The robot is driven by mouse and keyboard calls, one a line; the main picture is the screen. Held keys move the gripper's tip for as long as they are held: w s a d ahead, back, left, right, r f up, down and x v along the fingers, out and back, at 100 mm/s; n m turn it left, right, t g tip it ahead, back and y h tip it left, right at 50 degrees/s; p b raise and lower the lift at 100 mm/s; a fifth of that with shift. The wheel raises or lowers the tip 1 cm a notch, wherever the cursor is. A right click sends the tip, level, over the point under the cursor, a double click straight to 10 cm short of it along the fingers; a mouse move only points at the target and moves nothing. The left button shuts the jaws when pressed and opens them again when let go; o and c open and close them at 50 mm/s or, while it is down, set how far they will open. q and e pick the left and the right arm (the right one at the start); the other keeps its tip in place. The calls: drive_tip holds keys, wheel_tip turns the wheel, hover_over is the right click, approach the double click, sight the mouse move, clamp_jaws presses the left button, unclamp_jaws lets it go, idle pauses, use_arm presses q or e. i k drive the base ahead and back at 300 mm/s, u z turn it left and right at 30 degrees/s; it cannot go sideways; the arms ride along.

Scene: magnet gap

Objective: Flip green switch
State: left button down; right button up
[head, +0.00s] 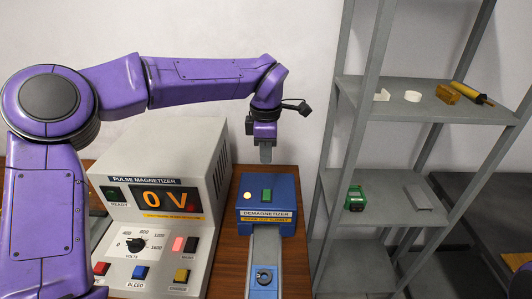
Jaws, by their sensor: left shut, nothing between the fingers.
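A green switch (267,195) sits on the top of the blue demagnetizer (284,190), beside a lit yellowish lamp (248,195). My left gripper (265,158) points straight down, with its fingers shut and empty. In the picture its fingertips are just above the switch, with a visible gap between them; how far apart they are in depth I cannot tell. My right gripper is not in view.
The grey pulse magnetizer (215,125), reading 0 V, stands left on the wooden table (222,245). A track (265,248) with a blue carriage (263,292) runs forward from the demagnetizer. A metal shelf (430,108) holding small items stands right.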

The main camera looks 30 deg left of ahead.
sight(266, 192)
drive_tip(key=k, duration=1.5)
